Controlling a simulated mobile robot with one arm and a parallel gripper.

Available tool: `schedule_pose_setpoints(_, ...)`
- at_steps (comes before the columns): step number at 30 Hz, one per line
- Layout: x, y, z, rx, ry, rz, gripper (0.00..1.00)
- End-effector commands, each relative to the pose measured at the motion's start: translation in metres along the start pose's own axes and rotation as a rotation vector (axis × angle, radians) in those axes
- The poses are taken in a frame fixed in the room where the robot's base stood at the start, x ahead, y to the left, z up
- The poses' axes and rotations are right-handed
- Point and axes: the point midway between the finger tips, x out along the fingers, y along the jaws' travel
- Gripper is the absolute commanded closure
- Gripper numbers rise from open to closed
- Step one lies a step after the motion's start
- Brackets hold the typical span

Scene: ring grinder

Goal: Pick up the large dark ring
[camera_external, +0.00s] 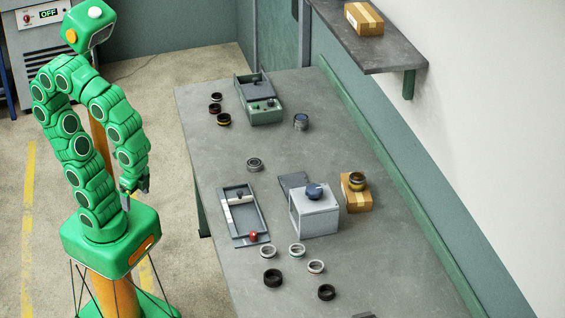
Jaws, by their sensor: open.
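Two plain dark rings lie flat on the front part of the grey table (235,295). The left one, the large dark ring (273,277), looks slightly bigger than the other dark ring (326,292) to its right. My gripper (128,198) hangs beside my body, off the table's left edge and well away from the rings. It is open, and I see nothing in it, though its fingers are small here.
Pale rings (297,250) lie just behind the dark ones. A tray with a red knob (253,237) and a grey box with a blue knob (314,190) stand behind them. A cardboard box (357,198) bears a ring. A green-grey device (262,112) stands farther back.

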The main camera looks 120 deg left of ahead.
Motion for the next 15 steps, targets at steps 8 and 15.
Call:
schedule_pose_setpoints(8, -0.009, -0.033, -0.043, 0.079, -0.056, -0.123, 0.1)
schedule_pose_setpoints(15, -0.015, -0.059, -0.084, 0.164, -0.116, -0.235, 0.1)
